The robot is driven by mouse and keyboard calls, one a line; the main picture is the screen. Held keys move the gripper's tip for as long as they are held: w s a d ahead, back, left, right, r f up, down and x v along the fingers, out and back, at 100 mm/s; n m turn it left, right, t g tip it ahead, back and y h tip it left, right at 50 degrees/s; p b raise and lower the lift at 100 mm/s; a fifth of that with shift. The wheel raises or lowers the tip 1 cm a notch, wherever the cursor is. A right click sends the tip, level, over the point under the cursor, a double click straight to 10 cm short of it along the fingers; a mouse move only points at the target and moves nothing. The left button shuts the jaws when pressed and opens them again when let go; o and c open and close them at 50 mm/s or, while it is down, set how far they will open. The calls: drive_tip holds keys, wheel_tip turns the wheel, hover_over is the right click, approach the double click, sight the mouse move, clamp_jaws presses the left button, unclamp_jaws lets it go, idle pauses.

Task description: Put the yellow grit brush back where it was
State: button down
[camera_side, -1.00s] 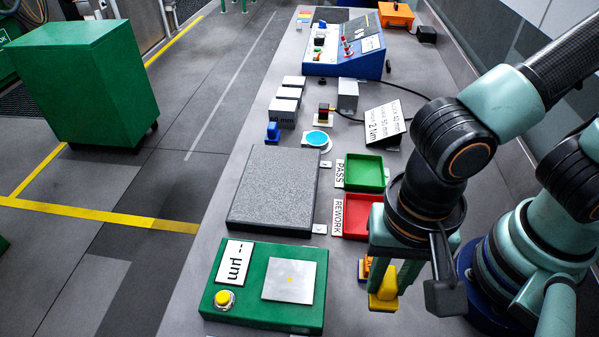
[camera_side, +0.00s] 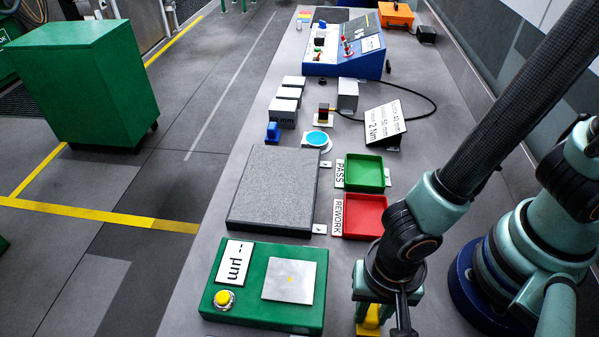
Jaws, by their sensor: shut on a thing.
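The yellow grit brush (camera_side: 369,322) shows low in the side view, at the near right part of the bench. My gripper (camera_side: 374,310) points down over it and is shut on it. The gripper hides the upper part of the brush, and the picture's lower edge is close to its base. I cannot tell whether the brush touches the bench top or what holder, if any, is under it.
The green gauge box (camera_side: 262,318) with a yellow button lies left of my gripper. The red REWORK tray (camera_side: 364,217) and green PASS tray (camera_side: 365,172) are beyond it. A grey granite plate (camera_side: 273,190) lies behind the gauge box.

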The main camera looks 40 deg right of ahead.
sight(373, 313)
drive_tip(key=shift+f, duration=0.2)
drive_tip(key=c, duration=0.7)
unclamp_jaws()
drive_tip(key=shift+r, duration=0.15)
wheel_tip(373, 313, up, 12)
drive_tip(key=w+d+r+n+t+y, duration=0.1)
drive_tip(key=w+d+r+n, duration=0.25)
drive_tip(key=w, duration=0.55)
drive_tip(key=w+d+r+n+t, duration=0.2)
drive_tip(key=w+d+r, duration=0.1)
drive_tip(key=d, duration=0.6)
drive_tip(key=w+d+r+n+t+h, duration=0.1)
drive_tip(key=w+d+r+n+t, duration=0.1)
drive_tip(key=d, duration=0.7)
drive_tip(key=w+r+n, duration=0.1)
drive_tip(key=w+r, duration=0.1)
drive_tip(key=w, duration=0.1)
drive_tip(key=shift+w+d+r+t, duration=0.2)
drive_tip(key=shift+d+t, duration=0.1)
drive_tip(key=shift+d, duration=0.1)
drive_tip(key=shift+n, duration=0.25)
